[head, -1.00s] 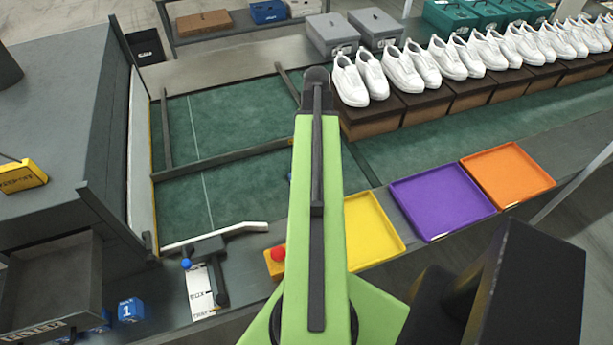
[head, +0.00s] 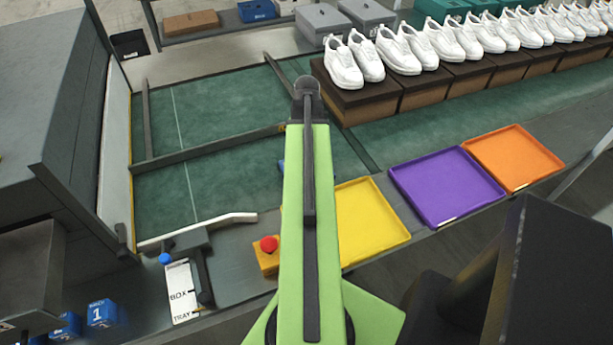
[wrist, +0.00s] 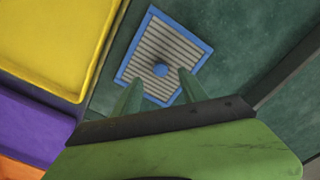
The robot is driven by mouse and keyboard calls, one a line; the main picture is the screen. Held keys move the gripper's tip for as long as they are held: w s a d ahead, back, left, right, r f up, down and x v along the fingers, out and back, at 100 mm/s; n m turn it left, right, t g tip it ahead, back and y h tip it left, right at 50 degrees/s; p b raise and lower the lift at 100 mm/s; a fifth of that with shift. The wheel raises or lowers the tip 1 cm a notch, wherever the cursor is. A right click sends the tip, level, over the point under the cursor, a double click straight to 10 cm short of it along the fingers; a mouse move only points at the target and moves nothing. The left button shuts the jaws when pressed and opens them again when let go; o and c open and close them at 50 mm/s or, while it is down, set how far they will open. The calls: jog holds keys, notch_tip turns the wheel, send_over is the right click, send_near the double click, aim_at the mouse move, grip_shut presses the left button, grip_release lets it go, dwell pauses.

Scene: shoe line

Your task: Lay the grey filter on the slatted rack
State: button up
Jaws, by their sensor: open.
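A square piece with a blue frame, a grey ribbed face and a blue centre knob (wrist: 148,49) lies on the green belt in the wrist view; it looks like the grey filter. In the head view only a sliver of blue (head: 282,168) shows beside my arm. My gripper (wrist: 158,88) is open, its two green fingers apart at the near edge of the filter, with nothing held between them. In the head view my green arm hides the gripper. I cannot make out a slatted rack in either view.
Yellow (head: 366,222), purple (head: 446,186) and orange (head: 513,157) trays line the near side. White shoes (head: 342,64) on brown boxes stand at the back right. A red button (head: 269,244) sits left of my arm. A dark bar (head: 200,153) crosses the belt.

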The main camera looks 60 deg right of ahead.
notch_tip(320, 180, down, 5)
jog(key=b, duration=0.5)
jog(key=shift+w+f, duration=0.1)
jog(key=shift+f, duration=0.1)
jog(key=shift+r, duration=0.2)
jog(key=shift+c, duration=0.2)
grip_shut()
